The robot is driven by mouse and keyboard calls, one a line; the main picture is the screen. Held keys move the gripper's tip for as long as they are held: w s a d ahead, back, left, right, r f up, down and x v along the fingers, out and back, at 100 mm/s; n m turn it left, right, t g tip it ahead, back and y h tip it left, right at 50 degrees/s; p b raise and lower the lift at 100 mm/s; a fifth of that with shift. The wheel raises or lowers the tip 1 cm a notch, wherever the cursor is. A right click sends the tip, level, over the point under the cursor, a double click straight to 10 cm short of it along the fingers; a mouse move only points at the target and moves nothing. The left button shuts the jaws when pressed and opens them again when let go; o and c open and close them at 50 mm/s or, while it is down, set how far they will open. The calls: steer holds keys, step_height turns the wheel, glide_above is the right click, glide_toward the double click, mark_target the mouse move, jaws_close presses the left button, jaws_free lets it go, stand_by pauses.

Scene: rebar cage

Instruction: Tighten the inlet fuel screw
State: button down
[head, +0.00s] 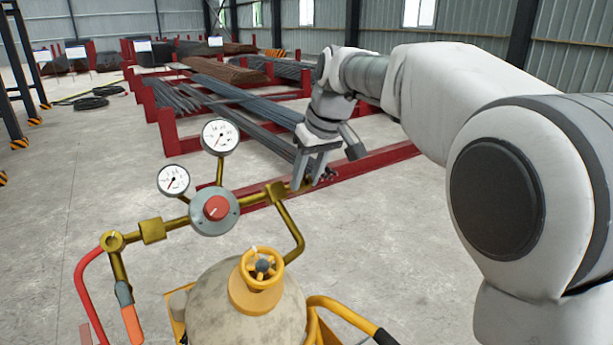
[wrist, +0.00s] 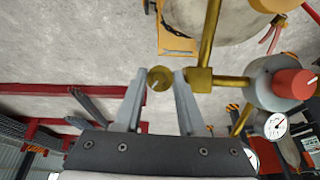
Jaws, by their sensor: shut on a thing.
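The inlet fuel screw (wrist: 159,79) is a round brass head with a pale slot mark, in the middle of the wrist view, at the inlet end of the brass pipework. My gripper (wrist: 158,74) is shut on it, one grey finger on each side. In the head view my gripper (head: 309,182) reaches down to the right end of the pipework, and its fingers mostly hide the screw. The regulator (head: 214,210), a grey disc with a red knob, sits left of the gripper, and also shows at the right of the wrist view (wrist: 281,82).
Two white gauges (head: 220,137) stand above the regulator. A gas cylinder (head: 230,300) with a yellow valve wheel (head: 262,269) stands below, beside a yellow cart handle (head: 343,312). A red hose (head: 84,290) hangs at left. Red racks with rebar (head: 240,110) lie behind; concrete floor is clear at right.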

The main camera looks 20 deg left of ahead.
steer(key=shift+r, duration=0.1)
steer(key=shift+w+d+m+g+y+p, duration=0.15)
steer(key=shift+m+g+y+p, duration=0.35)
steer(key=shift+m+p, duration=0.7)
steer(key=m+g+y+p, duration=0.1)
steer(key=m+y, duration=0.1)
steer(key=m, duration=0.1)
steer(key=shift+d+m, duration=0.1)
steer(key=shift+m, duration=0.3)
steer(key=m+y, duration=0.1)
steer(key=m, duration=0.1)
steer(key=m+y, duration=0.1)
steer(key=shift+d+f+m+b, duration=0.15)
steer(key=shift+f+m+b, duration=0.15)
steer(key=shift+m, duration=0.1)
steer(key=shift+m+y+b, duration=0.5)
steer(key=shift+m+y, duration=0.3)
steer(key=shift+m, duration=0.7)
steer(key=c, duration=0.8)
jaws_free()
steer(key=shift+o, duration=0.2)
